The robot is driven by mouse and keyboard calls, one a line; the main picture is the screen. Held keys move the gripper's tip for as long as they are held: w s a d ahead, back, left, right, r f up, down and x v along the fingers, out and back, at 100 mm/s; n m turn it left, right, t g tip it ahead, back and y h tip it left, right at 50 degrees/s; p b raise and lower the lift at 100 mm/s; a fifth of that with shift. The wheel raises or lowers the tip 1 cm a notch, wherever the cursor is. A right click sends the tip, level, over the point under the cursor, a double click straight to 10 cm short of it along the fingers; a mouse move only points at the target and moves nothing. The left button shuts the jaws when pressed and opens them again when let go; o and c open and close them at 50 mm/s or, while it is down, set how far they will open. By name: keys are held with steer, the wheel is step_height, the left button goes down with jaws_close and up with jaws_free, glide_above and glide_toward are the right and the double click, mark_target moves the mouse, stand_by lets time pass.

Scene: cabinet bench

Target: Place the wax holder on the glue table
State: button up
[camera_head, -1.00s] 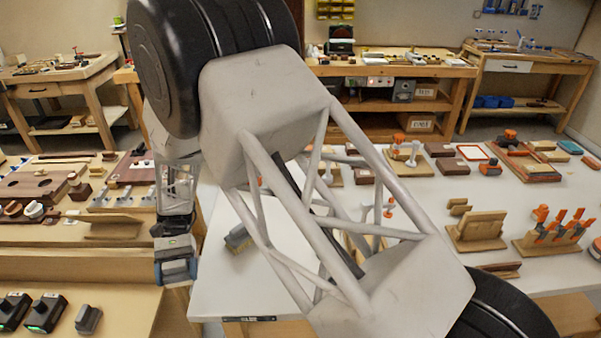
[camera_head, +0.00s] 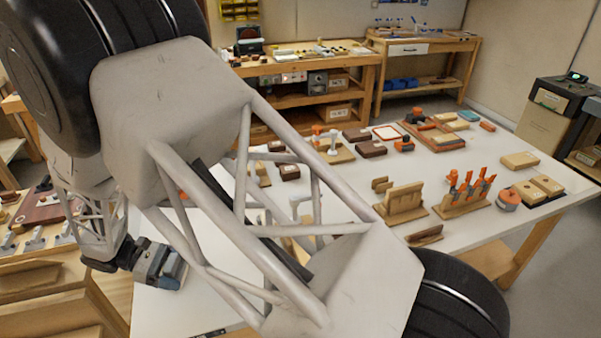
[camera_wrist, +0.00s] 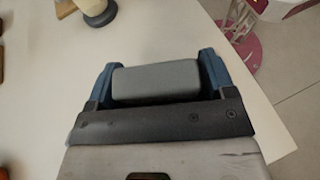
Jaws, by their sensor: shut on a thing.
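My gripper (camera_head: 168,272) is over the left front part of the white table (camera_head: 190,305), which looks like the glue table. In the wrist view, its blue fingertips (camera_wrist: 157,80) are shut on a grey rounded block (camera_wrist: 155,80), which looks like the wax holder. The white tabletop (camera_wrist: 170,35) shows beyond the block, with the table edge to the right. I cannot tell whether the block touches the table. My arm hides the middle of the table in the head view.
Wooden holders (camera_head: 400,205), orange clamps (camera_head: 465,190) and an orange-topped round thing (camera_head: 508,200) stand on the table's right. A round-based thing (camera_wrist: 97,10) is at the wrist view's top left. A pink stool (camera_wrist: 242,45) stands beyond the table edge.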

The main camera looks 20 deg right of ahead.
steer(key=w+d+r+n+t+y, duration=0.3)
steer(key=w+d+r+n+t, duration=0.6)
steer(key=w+d+n+t, duration=0.45)
steer(key=shift+m+t, duration=0.25)
steer(key=shift+t, duration=0.1)
steer(key=shift+s+d+f, duration=0.1)
steer(key=shift+d+f, duration=0.1)
steer(key=shift+f, duration=0.95)
steer(key=shift+d+f, duration=0.15)
steer(key=shift+f, duration=1)
steer(key=shift+f, duration=0.1)
steer(key=shift+f, duration=3)
steer(key=shift+f, duration=1.9)
